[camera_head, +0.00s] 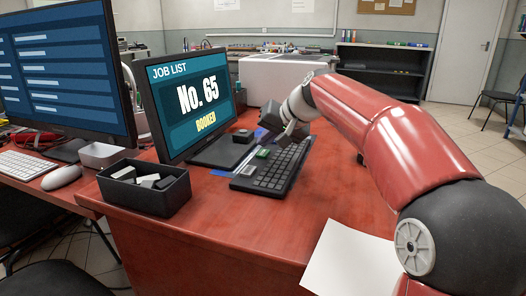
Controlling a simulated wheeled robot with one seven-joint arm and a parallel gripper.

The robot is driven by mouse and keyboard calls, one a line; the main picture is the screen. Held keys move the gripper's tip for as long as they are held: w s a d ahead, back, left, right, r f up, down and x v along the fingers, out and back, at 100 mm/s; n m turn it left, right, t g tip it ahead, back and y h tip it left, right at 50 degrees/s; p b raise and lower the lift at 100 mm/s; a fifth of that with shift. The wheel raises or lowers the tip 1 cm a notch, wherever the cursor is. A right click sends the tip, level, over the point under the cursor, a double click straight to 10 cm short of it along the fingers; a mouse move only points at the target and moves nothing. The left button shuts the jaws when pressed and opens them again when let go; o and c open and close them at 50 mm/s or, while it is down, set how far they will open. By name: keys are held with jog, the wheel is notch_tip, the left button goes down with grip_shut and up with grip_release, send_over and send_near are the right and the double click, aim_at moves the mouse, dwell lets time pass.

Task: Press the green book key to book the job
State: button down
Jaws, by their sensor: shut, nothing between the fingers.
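The green book key (263,153) shows at the left end of a dark keyboard (276,172) on the red desk. My gripper (285,138) is shut and empty, at the far part of the keyboard, behind and to the right of the green key in the picture. It looks apart from the green key; its height above the keys is hard to tell. The monitor (190,100) behind reads "JOB LIST", "No. 65" and "BOOKED" in yellow.
A pale grey key or block (249,170) is at the keyboard's near left. A black bin (146,190) with grey pieces stands at left. A small dark box (243,136) is by the monitor stand. White paper (348,262) lies at front right. The desk's front middle is clear.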

aim_at(266, 154)
notch_tip(266, 154, up, 5)
jog(key=p, duration=0.4)
jog(key=shift+r+p, duration=0.1)
jog(key=shift+p, duration=0.2)
dwell(0.4)
